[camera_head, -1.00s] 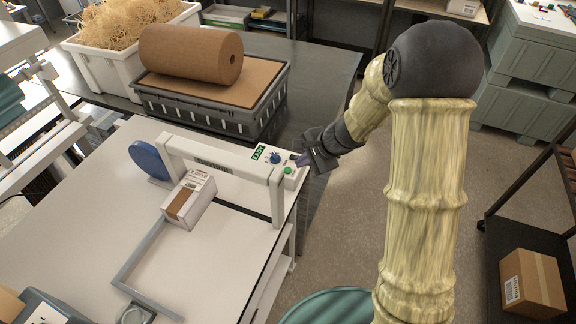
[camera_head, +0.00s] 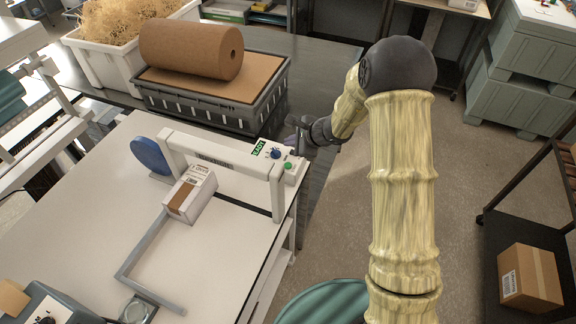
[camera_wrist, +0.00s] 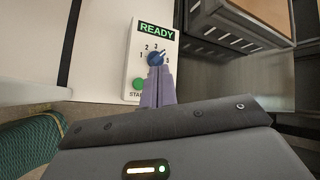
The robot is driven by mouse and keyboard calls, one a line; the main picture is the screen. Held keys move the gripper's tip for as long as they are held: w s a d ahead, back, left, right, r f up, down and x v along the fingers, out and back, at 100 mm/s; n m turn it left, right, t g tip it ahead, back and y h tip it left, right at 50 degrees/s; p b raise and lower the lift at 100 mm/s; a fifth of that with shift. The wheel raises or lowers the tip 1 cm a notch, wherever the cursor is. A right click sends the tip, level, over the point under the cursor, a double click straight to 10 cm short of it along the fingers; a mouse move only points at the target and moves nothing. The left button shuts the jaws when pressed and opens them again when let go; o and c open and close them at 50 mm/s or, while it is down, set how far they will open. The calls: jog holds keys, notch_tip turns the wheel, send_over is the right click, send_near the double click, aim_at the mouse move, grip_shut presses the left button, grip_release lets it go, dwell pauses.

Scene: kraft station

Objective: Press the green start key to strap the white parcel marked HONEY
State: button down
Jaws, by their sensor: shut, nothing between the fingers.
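The white parcel (camera_head: 190,194) with a brown strip and a label sits on the white table under the strapping machine's arch (camera_head: 215,151); its lettering is too small to read. The green start key (camera_head: 291,165) is at the right end of the machine's panel, beside a blue knob (camera_head: 275,154). In the wrist view the green key (camera_wrist: 139,84) lies left of my gripper (camera_wrist: 157,72). Its fingers are shut and empty, and their tips overlap the lower edge of the blue knob (camera_wrist: 155,58). I cannot tell whether they touch it. The display (camera_wrist: 156,29) reads READY.
A grey crate (camera_head: 215,112) with a brown paper roll (camera_head: 190,50) stands behind the machine. A blue disc (camera_head: 148,155) is at the arch's left. A metal guide frame (camera_head: 140,250) lies on the table. Open floor is to the right.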

jog(key=b, duration=0.4)
send_over(291, 167)
notch_tip(291, 167, down, 6)
jog(key=shift+f, duration=0.2)
jog(key=shift+f+b, duration=0.6)
jog(key=shift+b, duration=0.25)
jog(key=shift+f+b, duration=0.85)
jog(key=shift+b, duration=0.7)
dwell(1.7)
jog(key=shift+r, duration=0.15)
jog(key=shift+r+p, duration=0.4)
jog(key=shift+r, duration=0.35)
jog(key=shift+r+p, duration=1.5)
jog(key=shift+r, duration=1)
